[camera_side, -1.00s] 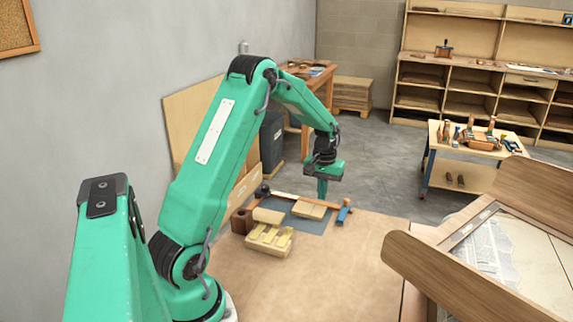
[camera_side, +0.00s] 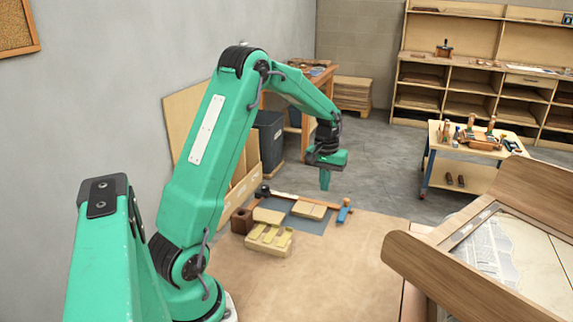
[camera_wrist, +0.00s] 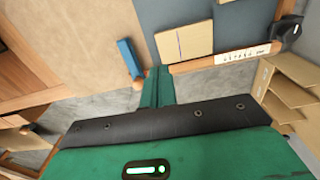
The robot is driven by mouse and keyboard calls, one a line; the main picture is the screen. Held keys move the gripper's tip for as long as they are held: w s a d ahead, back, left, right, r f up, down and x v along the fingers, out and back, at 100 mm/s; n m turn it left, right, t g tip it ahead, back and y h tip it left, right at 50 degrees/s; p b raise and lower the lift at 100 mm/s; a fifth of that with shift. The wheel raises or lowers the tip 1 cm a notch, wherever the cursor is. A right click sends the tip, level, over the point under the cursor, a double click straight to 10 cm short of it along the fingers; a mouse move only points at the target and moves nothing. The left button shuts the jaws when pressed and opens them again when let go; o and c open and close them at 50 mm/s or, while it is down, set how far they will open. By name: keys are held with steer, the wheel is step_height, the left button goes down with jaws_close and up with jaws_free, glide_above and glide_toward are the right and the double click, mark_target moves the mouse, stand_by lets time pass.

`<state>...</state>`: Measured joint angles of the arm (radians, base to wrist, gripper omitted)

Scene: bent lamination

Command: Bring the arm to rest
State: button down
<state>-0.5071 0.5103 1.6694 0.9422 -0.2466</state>
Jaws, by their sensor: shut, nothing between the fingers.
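My gripper (camera_side: 325,180) is green and hangs in the air above the far edge of the workbench (camera_side: 335,260). Its fingers are together with nothing between them. In the wrist view my gripper (camera_wrist: 157,88) shows as two green fingers side by side. Below it in the side view, a light wooden block (camera_side: 311,210) lies on a blue-grey mat (camera_side: 308,226), and it also shows in the wrist view (camera_wrist: 184,41).
Near the mat are a slotted wooden block (camera_side: 269,239), a wooden piece (camera_side: 268,215), a brown block (camera_side: 241,220) and a dark knob (camera_side: 262,191). A wooden frame (camera_side: 480,245) stands at the right. The bench's front middle is clear.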

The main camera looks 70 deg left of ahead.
steer(key=s+d+r+m+t, duration=0.1)
steer(key=s+d+r+m, duration=0.1)
steer(key=s+d+r, duration=0.35)
steer(key=s+d+r+m+t, duration=0.2)
steer(key=d+r, duration=0.6)
steer(key=d, duration=0.1)
steer(key=s+d+r+m+t, duration=0.1)
steer(key=s+d+m, duration=0.3)
steer(key=s+d, duration=0.5)
steer(key=s+t, duration=0.1)
steer(key=s, duration=0.3)
steer(key=shift+d+r+m, duration=0.15)
steer(key=shift+m, duration=0.15)
